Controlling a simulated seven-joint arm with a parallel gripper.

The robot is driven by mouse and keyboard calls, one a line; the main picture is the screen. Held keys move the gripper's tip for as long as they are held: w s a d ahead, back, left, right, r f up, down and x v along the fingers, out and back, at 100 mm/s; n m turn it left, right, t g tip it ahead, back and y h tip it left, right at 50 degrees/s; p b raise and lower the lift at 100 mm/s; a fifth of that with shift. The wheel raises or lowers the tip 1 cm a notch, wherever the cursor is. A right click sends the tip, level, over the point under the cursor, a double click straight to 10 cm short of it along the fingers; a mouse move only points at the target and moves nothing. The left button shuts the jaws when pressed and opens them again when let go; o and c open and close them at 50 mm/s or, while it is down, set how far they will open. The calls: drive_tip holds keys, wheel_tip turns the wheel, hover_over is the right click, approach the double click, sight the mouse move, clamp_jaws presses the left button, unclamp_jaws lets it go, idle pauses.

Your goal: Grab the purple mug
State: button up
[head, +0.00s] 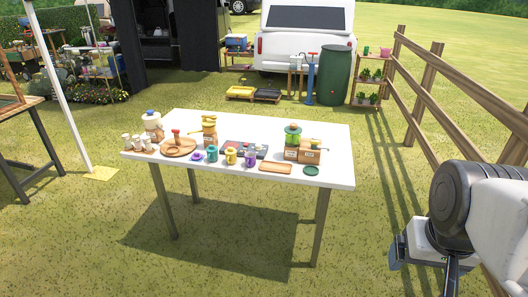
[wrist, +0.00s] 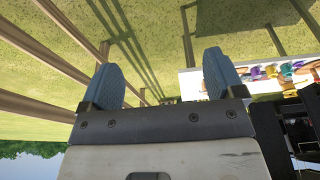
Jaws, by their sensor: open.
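The purple mug (head: 250,158) stands near the front edge of the white table (head: 335,170), right of the yellow mug (head: 231,156) and teal mug (head: 212,154). A low purple item (head: 197,156) lies left of the teal mug; its kind is too small to tell. In the wrist view, small purple and yellow items show on the table (wrist: 210,80) at the right, too small to tell apart surely. My gripper (wrist: 163,78) is open and empty, its two blue-grey fingers wide apart. In the head view, my gripper (head: 397,252) hangs at the lower right, well away from the table.
A wooden board (head: 276,168), a dark green disc (head: 311,171), a wooden box (head: 310,154) and a green-topped jar (head: 292,138) lie right of the mugs. A dark tray (head: 243,148) is behind them. A wooden fence (head: 432,100) runs along the right. Grass between arm and table is clear.

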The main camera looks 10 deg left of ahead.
drive_tip(key=w+a+n+t, duration=0.1)
drive_tip(key=w+a, duration=0.2)
drive_tip(key=w, duration=0.8)
drive_tip(key=w+a+n+t, duration=0.1)
drive_tip(key=w+a+t, duration=0.15)
drive_tip(key=w, duration=0.85)
drive_tip(key=w+a+t, duration=0.1)
drive_tip(key=w+a, duration=0.3)
drive_tip(key=w, duration=0.8)
drive_tip(key=n+t+y, duration=0.3)
drive_tip(key=n+y, duration=0.1)
drive_tip(key=y, duration=0.1)
approach(250, 161)
drive_tip(key=d+r, duration=1.1)
drive_tip(key=d, duration=0.3)
drive_tip(key=w+a+f+n+y, duration=0.2)
drive_tip(key=w+a+f+y, duration=0.1)
drive_tip(key=a+f, duration=0.9)
drive_tip(key=shift+w+a+f+y, duration=0.3)
drive_tip(key=shift+w+a+f, duration=0.05)
drive_tip(key=shift+w+a, duration=0.55)
drive_tip(key=shift+f, duration=0.1)
drive_tip(key=shift+t+x, duration=0.25)
drive_tip(key=shift+x, duration=0.95)
drive_tip(key=shift+w+a, duration=0.1)
drive_tip(key=shift+w, duration=0.05)
